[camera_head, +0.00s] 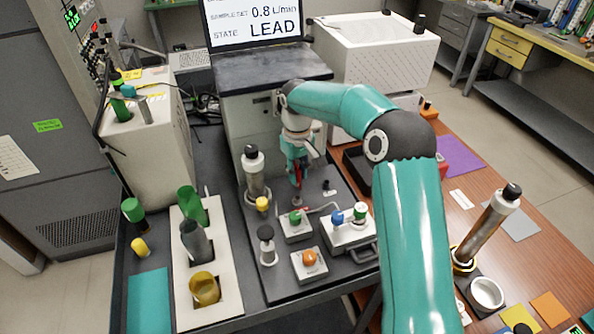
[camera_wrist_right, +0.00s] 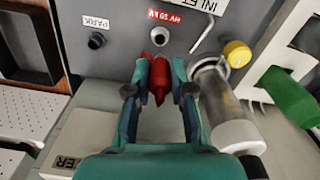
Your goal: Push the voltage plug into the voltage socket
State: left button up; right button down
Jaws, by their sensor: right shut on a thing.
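My right gripper (camera_head: 297,180) points down over the dark instrument panel in the head view. In the right wrist view its fingers (camera_wrist_right: 159,88) are closed around the red voltage plug (camera_wrist_right: 158,78). In the head view a little red of the plug (camera_head: 297,201) shows below the fingers. The round metal-rimmed voltage socket (camera_wrist_right: 159,36) lies under the red HV label, just above the plug in the wrist picture. The plug appears apart from the socket; its height over the panel I cannot tell. My left gripper is out of view.
A dark PARK fitting (camera_wrist_right: 96,41) sits to one side of the socket. Green and orange knob boxes (camera_head: 310,264) stand nearby on the panel.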

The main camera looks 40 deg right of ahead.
aim_at(297, 184)
jog(key=shift+f+b, duration=1.2)
jog(key=shift+f, duration=0.95)
jog(key=shift+f+b, duration=0.8)
jog(key=shift+f, duration=0.7)
jog(key=c, duration=1)
grip_release()
jog(key=shift+o, duration=0.3)
notch_tip(297, 184, up, 12)
jog(key=shift+f, duration=0.1)
